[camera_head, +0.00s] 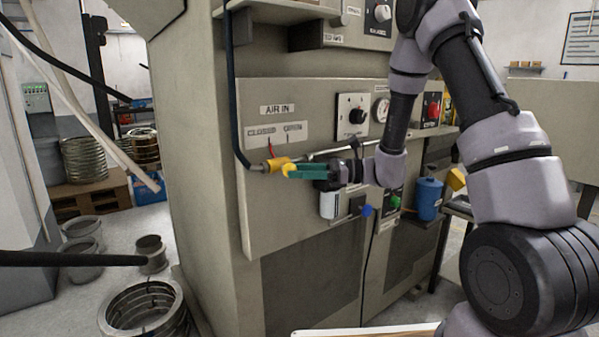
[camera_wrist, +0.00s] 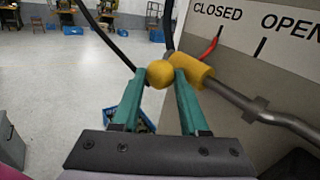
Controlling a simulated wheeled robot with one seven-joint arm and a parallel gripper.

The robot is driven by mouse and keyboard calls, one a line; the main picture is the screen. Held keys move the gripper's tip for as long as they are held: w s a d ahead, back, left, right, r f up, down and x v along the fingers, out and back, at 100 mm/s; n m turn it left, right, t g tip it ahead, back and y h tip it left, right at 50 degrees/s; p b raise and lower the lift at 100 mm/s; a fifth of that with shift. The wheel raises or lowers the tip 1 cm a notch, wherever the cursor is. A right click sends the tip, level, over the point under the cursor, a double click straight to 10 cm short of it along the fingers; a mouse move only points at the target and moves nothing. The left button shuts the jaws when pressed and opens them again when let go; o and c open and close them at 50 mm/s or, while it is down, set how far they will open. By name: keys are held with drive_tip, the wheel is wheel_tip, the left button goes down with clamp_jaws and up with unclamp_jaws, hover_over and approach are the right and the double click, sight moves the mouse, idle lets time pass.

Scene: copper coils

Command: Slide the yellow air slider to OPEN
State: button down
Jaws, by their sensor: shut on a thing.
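The yellow air slider (camera_head: 277,163) is a sleeve on a metal pipe under the AIR IN sign on the machine's front. In the wrist view, its sleeve (camera_wrist: 194,69) carries a red pointer (camera_wrist: 211,46) that reaches up to the mark under CLOSED. The OPEN mark (camera_wrist: 260,47) is to the right, apart from the pointer. A round yellow knob (camera_wrist: 160,74) sticks out from the sleeve towards me. My gripper (camera_head: 295,171) has green fingers, shut on this knob; the wrist view shows the fingertips (camera_wrist: 159,79) on either side of it.
The bent pipe (camera_wrist: 250,108) runs right from the sleeve. A dark hose (camera_head: 232,100) drops to its left end. Copper coils (camera_head: 84,159) stand at far left.

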drive_tip(key=w+d, duration=0.3)
drive_tip(key=d, duration=0.2)
drive_tip(key=shift+w+d, duration=0.25)
drive_tip(key=shift+w, duration=0.15)
drive_tip(key=shift+c, duration=2.1)
unclamp_jaws()
drive_tip(key=shift+d, duration=0.1)
drive_tip(key=d, duration=1)
drive_tip(key=shift+s+d, duration=0.2)
drive_tip(key=shift+d, duration=0.2)
